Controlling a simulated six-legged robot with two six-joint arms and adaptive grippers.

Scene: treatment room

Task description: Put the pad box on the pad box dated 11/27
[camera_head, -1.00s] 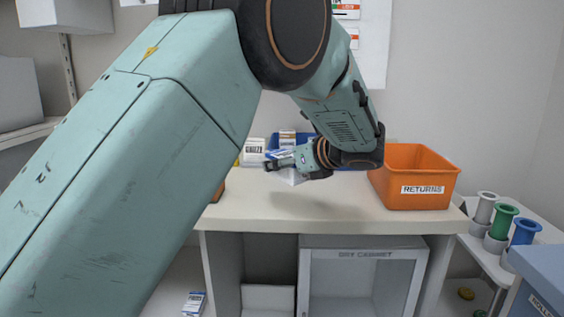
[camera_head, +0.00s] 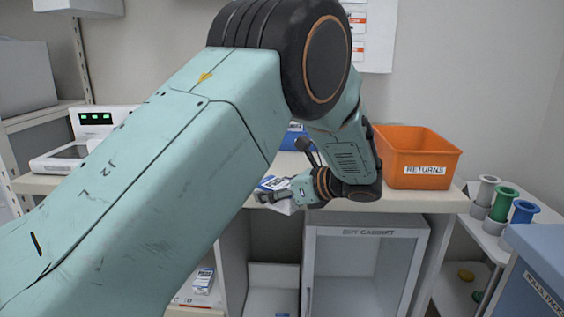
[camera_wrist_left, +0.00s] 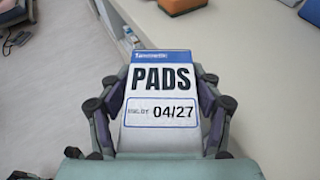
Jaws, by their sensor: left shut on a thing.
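My left gripper (camera_head: 270,194) is shut on a white and blue pad box (camera_head: 275,183), held out near the counter's front edge. In the left wrist view the box (camera_wrist_left: 160,72) lies between the two fingers and reads "PADS" and 04/27. A small white and blue box (camera_head: 203,280) stands on the low shelf under the counter, left of centre. Its print is too small to read, so I cannot tell whether it is dated 11/27. No 11/27 date is readable. My right gripper is not in view.
The counter (camera_head: 425,200) carries an orange returns bin (camera_head: 418,170) at right and a blue bin (camera_head: 297,138) behind my arm. A white device (camera_head: 95,122) stands at left. Below are a dry cabinet (camera_head: 365,233) and open shelf bays. Coloured spools (camera_head: 505,203) stand at right.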

